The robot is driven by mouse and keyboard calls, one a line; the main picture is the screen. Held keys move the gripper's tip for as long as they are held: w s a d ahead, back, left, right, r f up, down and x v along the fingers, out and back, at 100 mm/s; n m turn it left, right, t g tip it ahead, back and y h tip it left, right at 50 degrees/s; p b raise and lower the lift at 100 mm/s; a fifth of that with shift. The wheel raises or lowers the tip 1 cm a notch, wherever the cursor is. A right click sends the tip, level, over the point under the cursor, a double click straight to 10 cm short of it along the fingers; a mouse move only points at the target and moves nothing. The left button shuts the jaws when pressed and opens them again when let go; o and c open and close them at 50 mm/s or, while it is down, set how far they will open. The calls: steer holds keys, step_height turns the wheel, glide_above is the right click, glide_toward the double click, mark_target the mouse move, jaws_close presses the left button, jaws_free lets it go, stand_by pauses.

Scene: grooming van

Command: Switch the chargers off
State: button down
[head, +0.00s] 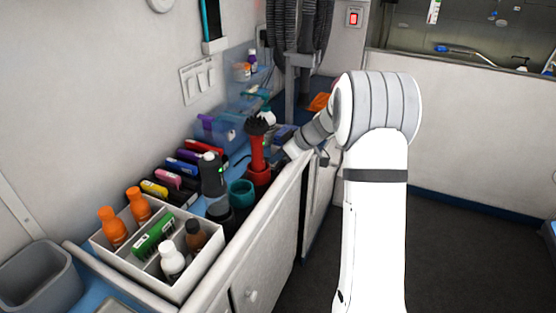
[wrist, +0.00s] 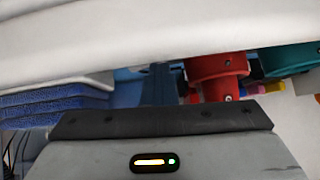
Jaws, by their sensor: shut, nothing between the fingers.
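A red lit rocker switch (head: 354,18) sits on a white plate high on the back wall; its label is too small to read. A white plate with several rocker switches (head: 198,79) is on the left wall. I cannot tell from the pictures which of these feeds the chargers. My gripper (head: 288,146) is low over the counter's front edge, beside the red dryer-like tool, well below and apart from both switch plates. In the wrist view my gripper (wrist: 158,84) is shut and empty. No switch shows in the wrist view.
A red tool in a red holder (head: 257,150), a teal cup (head: 242,192) and a white divided caddy of bottles (head: 180,285) crowd the counter. Dark hoses (head: 285,45) hang at the back. Blue folded cloths (wrist: 55,100) lie near my gripper. The floor at right is clear.

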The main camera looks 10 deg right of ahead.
steer(key=shift+w+d+f, duration=0.1)
steer(key=shift+w+d, duration=0.5)
steer(key=r, duration=0.5)
steer(key=shift+w+d, duration=0.25)
steer(key=shift+d, duration=0.05)
steer(key=v, duration=0.9)
steer(key=shift+d, duration=0.4)
steer(key=shift+p, duration=0.4)
